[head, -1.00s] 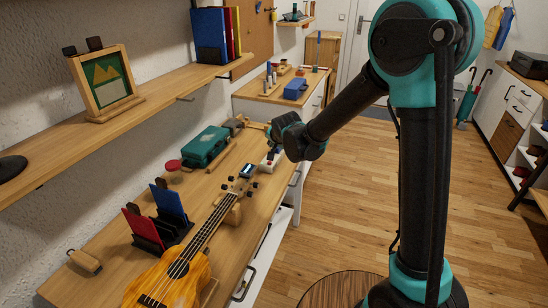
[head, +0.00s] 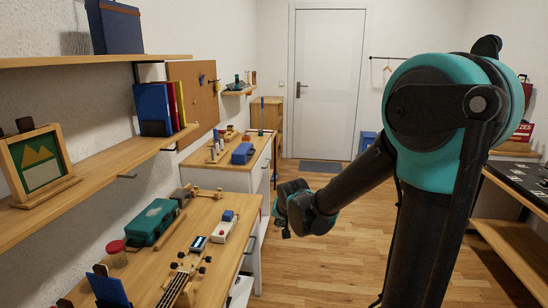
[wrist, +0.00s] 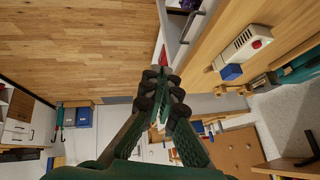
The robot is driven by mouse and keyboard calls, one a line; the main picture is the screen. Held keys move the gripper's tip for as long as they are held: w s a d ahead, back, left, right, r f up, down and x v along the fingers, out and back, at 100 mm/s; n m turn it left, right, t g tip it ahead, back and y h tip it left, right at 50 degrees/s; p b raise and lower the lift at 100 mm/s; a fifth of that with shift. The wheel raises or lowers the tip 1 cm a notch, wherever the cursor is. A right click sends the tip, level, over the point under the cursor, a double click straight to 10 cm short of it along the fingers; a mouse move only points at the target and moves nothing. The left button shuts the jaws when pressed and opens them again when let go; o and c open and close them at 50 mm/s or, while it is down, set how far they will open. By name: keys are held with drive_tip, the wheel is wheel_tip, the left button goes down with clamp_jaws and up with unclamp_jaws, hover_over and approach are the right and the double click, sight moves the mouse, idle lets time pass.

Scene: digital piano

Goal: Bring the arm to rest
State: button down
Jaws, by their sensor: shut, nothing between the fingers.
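My arm rises on the right of the head view, bends at the teal elbow joint, and reaches down to the left. My gripper (head: 284,232) is at its end, right of the workbench's (head: 200,215) edge, with floor behind it in the picture. In the wrist view my gripper (wrist: 163,80) shows its dark fingers together, with nothing between them. It appears clear of the bench and of the things on it.
The bench holds a white device with a blue part (head: 222,229), a teal case (head: 153,222), a red-lidded jar (head: 116,254) and an instrument's neck (head: 176,289). A second cabinet (head: 221,181) stands behind. Wooden floor (head: 330,262) is open beside the bench.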

drive_tip(key=s+d+f+n+g+h, duration=0.1)
drive_tip(key=s+d+f, duration=0.2)
drive_tip(key=s+d, duration=0.6)
drive_tip(key=s+d+f+n+g, duration=0.1)
drive_tip(key=s+d+f, duration=0.1)
drive_tip(key=s+d, duration=0.7)
drive_tip(key=s, duration=0.3)
drive_tip(key=shift+s+d+f+g+h, duration=0.2)
drive_tip(key=shift+d+f+g+h, duration=0.1)
drive_tip(key=shift+f+g+h, duration=0.1)
